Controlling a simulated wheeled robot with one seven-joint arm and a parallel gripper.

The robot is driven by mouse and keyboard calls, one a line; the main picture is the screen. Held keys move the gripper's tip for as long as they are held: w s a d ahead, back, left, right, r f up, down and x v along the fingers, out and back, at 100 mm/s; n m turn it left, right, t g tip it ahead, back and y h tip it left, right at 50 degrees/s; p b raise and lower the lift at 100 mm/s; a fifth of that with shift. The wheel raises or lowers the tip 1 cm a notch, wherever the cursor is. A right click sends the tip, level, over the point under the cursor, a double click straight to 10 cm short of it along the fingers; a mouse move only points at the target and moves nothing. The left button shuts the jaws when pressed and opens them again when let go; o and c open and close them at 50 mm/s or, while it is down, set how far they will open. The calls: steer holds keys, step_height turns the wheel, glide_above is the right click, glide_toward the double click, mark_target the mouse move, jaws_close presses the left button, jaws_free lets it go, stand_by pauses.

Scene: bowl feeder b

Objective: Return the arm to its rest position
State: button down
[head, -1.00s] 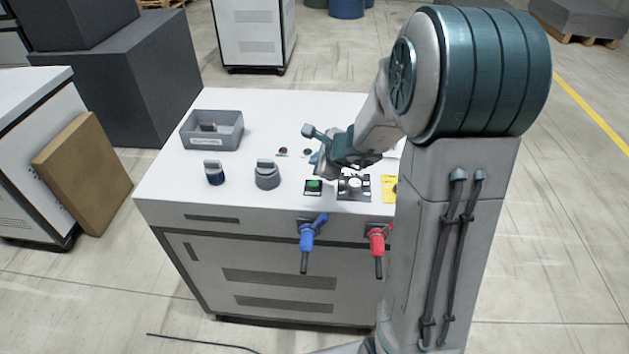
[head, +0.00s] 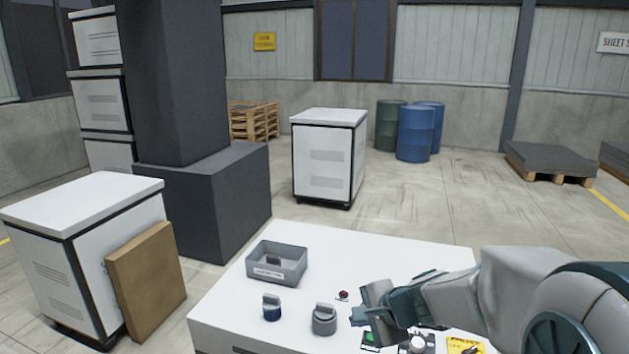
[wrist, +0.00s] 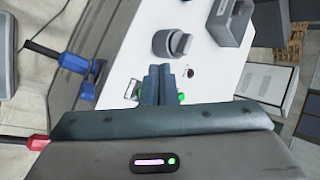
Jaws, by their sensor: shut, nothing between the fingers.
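My gripper (head: 366,313) is held over the white cabinet top (head: 225,300), near the green button (head: 370,338). In the wrist view its two fingers (wrist: 158,72) lie together, shut and empty. My arm reaches in from the lower right of the head view. Green shows beside the fingers in the wrist view, partly hidden by them.
Blue (wrist: 80,68) and red (wrist: 38,142) plugs show in the wrist view.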

steer(key=s+d+r+n+g+h, duration=0.1)
steer(key=s+d+n+h, duration=0.1)
steer(key=s+n, duration=0.4)
steer(key=s+d+r+n+g+h, duration=0.2)
steer(key=s+n, duration=0.5)
steer(key=s, duration=0.6)
steer(key=shift+d+h, duration=0.7)
steer(key=shift+d, duration=0.05)
